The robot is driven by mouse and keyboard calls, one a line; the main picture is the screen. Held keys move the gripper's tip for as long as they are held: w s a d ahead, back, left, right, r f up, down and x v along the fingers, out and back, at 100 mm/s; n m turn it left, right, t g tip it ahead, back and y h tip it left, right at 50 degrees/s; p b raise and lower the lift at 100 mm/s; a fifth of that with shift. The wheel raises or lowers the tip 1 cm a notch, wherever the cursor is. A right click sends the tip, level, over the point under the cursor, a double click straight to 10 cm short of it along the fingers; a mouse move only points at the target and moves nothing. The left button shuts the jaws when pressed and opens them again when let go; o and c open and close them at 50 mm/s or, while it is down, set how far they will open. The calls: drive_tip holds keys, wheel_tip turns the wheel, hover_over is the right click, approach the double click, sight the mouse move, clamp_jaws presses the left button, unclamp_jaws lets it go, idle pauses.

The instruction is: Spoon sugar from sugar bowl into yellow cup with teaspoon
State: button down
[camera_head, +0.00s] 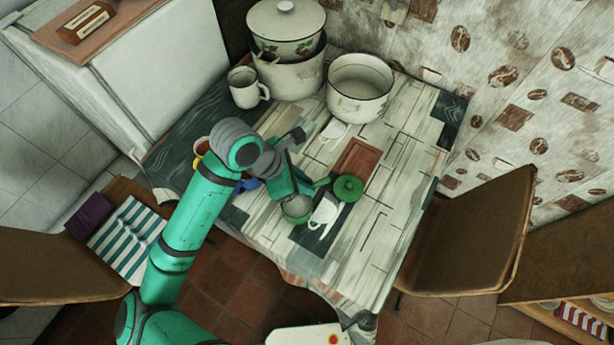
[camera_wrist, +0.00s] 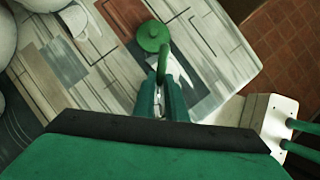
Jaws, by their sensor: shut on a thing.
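My gripper (camera_head: 291,186) is over the table, low beside the sugar bowl (camera_head: 297,209), a small round green-rimmed bowl with pale contents. It is shut on a teaspoon, whose green handle (camera_wrist: 165,62) sticks out from the fingers (camera_wrist: 164,98) in the wrist view. The spoon's other end is hidden, so I cannot tell whether it touches the sugar. A green lid (camera_head: 348,188) lies on the table right of the bowl; it also shows in the wrist view (camera_wrist: 152,36). The yellow cup (camera_head: 201,148) stands at the left, partly hidden behind my arm, with something brown inside.
A blue object (camera_head: 249,184) is partly hidden beside my arm. A white mug (camera_head: 247,88), stacked enamel pots (camera_head: 287,72) and an open pot (camera_head: 359,88) stand at the table's back. Chairs flank the table; its right part is clear.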

drive_tip(key=shift+s+a+f+h, duration=0.1)
drive_tip(key=shift+a+f+h, duration=0.15)
drive_tip(key=shift+f+h, duration=0.65)
drive_tip(key=shift+s+a+f+h, duration=0.1)
drive_tip(key=shift+a+f+h, duration=0.2)
drive_tip(key=shift+f, duration=1.05)
drive_tip(key=shift+a+f+h, duration=0.2)
drive_tip(key=shift+f+h, duration=0.4)
drive_tip(key=shift+f, duration=0.55)
drive_tip(key=shift+s+a+f+t, duration=0.1)
drive_tip(key=shift+f+t, duration=0.2)
drive_tip(key=shift+f, duration=0.2)
drive_tip(key=d+r+y, duration=0.1)
drive_tip(key=r+y, duration=0.1)
drive_tip(key=d+r+y, duration=0.1)
drive_tip(key=y, duration=0.1)
drive_tip(key=d+r+g+y, duration=0.1)
drive_tip(key=r+y, duration=0.1)
drive_tip(key=shift+w+d+r+y, duration=0.3)
drive_tip(key=shift+r+y, duration=0.05)
drive_tip(key=shift+y, duration=0.05)
